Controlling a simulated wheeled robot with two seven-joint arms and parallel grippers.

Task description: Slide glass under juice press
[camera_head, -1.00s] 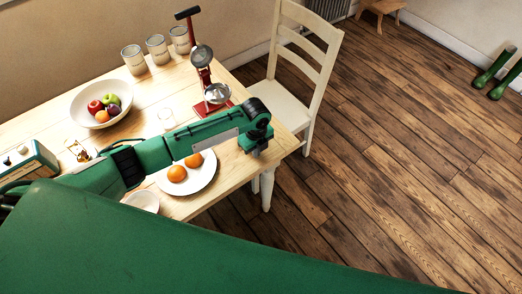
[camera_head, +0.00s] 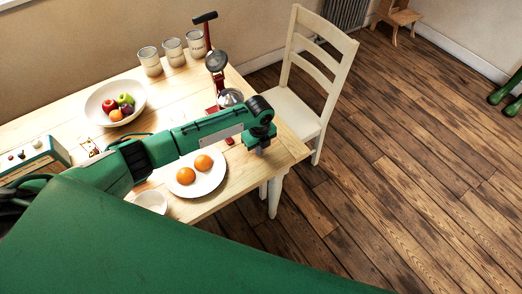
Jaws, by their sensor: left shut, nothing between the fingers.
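The red juice press (camera_head: 209,40) with its dark lever handle and metal cup (camera_head: 229,97) stands toward the back right of the wooden table. My left arm crosses in front of its base and hides part of it. My left gripper (camera_head: 262,152) is shut and empty, pointing down over the table's right end, nearer to me than the press and right of the plate. I cannot make out the glass clearly; the area left of the press is partly behind my arm. My right gripper is not in view.
A white plate (camera_head: 184,191) with two oranges lies just in front of my arm. A fruit bowl (camera_head: 91,106), several cans (camera_head: 172,50), a small white bowl (camera_head: 150,201) and a green box (camera_head: 30,158) also stand on the table. A white chair (camera_head: 305,113) stands at its right end.

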